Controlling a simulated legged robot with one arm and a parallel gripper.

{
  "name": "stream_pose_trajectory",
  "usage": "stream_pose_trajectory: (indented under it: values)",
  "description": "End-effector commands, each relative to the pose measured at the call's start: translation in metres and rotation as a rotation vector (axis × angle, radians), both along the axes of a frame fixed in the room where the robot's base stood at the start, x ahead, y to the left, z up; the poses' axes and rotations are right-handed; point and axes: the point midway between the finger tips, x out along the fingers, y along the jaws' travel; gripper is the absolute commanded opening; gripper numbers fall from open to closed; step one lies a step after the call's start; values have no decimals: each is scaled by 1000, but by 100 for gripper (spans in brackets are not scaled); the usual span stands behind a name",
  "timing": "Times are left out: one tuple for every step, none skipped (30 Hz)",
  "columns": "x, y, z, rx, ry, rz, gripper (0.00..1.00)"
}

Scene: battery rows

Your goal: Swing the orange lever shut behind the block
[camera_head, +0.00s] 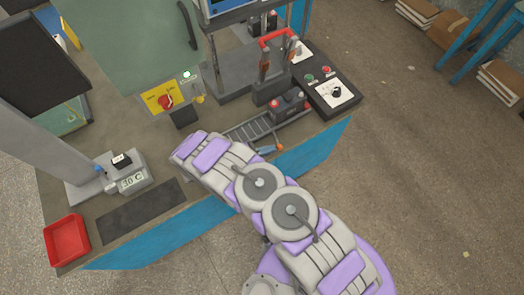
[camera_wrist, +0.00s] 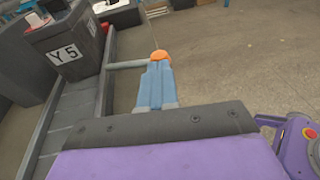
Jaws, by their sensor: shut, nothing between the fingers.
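The dark block with a white "Y 5" label (camera_wrist: 85,28) sits on the roller track at the upper left of the wrist view; in the head view the block (camera_head: 287,106) is at the track's far end. The orange lever's round knob (camera_wrist: 160,56) is just past my fingertips, on a grey rod (camera_wrist: 126,65) sticking out sideways from the track's rail. The knob also shows small in the head view (camera_head: 280,147). My gripper (camera_wrist: 157,72) has its blue fingers together, close behind the knob; I cannot tell whether they touch. It also shows in the head view (camera_head: 267,150).
The roller track (camera_wrist: 70,120) runs along the left of the wrist view, empty on its near part. In the head view, a button panel (camera_head: 332,93) stands right of the block and a red tray (camera_head: 66,240) at the left. Open floor lies right of the bench.

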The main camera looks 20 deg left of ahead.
Motion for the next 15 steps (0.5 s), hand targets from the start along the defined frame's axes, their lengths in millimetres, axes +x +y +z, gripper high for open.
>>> stream_pose_trajectory:
  values:
    - [0,0,0,0,0,0,0]
    - [0,0,0,0,0,0,0]
    - [0,0,0,1,1,0,0]
    - [0,0,0,1,1,0,0]
    - [0,0,0,1,1,0,0]
    - [0,0,0,1,1,0,0]
    - [0,0,0,1,1,0,0]
    - [0,0,0,1,1,0,0]
    - [0,0,0,1,1,1,0]
    - [0,0,0,1,0,2,0]
    - [0,-1,0,1,1,5,0]
    - [1,-1,0,0,1,10,0]
    - [1,-2,0,0,2,18,0]
    - [1,-3,-1,0,3,27,0]
    - [1,-3,-1,1,2,42,0]
